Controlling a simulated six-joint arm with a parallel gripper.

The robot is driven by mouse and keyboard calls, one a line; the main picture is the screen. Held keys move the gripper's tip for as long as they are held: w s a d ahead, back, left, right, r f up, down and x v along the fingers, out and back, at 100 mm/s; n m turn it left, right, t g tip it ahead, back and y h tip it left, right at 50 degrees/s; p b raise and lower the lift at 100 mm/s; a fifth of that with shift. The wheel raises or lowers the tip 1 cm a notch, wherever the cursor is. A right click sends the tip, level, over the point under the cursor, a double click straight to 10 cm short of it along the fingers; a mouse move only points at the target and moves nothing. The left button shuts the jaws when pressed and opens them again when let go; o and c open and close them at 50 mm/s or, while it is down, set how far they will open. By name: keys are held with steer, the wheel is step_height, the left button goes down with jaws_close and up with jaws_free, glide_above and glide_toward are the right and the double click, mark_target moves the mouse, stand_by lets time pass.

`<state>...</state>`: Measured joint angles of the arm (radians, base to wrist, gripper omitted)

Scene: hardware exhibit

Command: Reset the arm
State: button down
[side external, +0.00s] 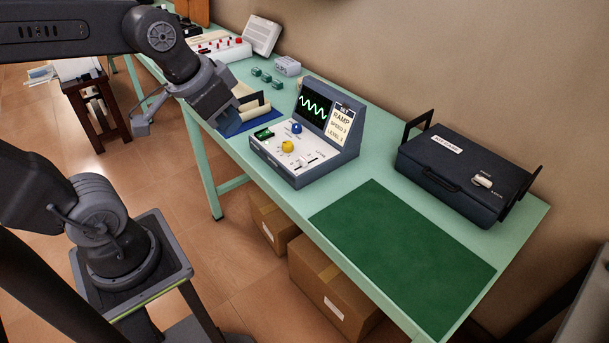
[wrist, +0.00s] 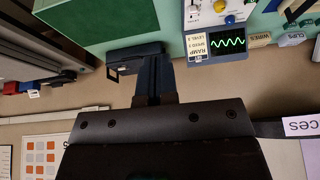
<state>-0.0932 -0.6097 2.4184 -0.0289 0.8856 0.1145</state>
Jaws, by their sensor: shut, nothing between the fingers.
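My gripper (side external: 226,112) is over the bench's left part in the side external view, left of the instrument console. In the wrist view its two dark fingers (wrist: 153,78) are together, with nothing seen between them. It is shut and apart from the console. The grey console (side external: 300,150) has a screen with a green wave, a label reading RAMP, a yellow knob and a blue knob. It also shows upside down in the wrist view (wrist: 215,45). In the side external view, the gripper partly covers the blue mat (side external: 262,118) behind it.
A black case (side external: 465,170) with handles stands at the bench's right, and shows past the fingers in the wrist view (wrist: 122,68). The green mat (side external: 400,255) is bare. Small green blocks (side external: 266,78) and a grey clips box (side external: 287,66) sit behind. Cardboard boxes (side external: 335,290) are under the bench.

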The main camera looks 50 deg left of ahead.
steer(key=s, duration=0.1)
steer(key=s+d, duration=0.1)
steer(key=s, duration=0.1)
steer(key=shift+s+d+f, duration=0.15)
steer(key=shift+d+f, duration=0.1)
steer(key=shift+d, duration=0.15)
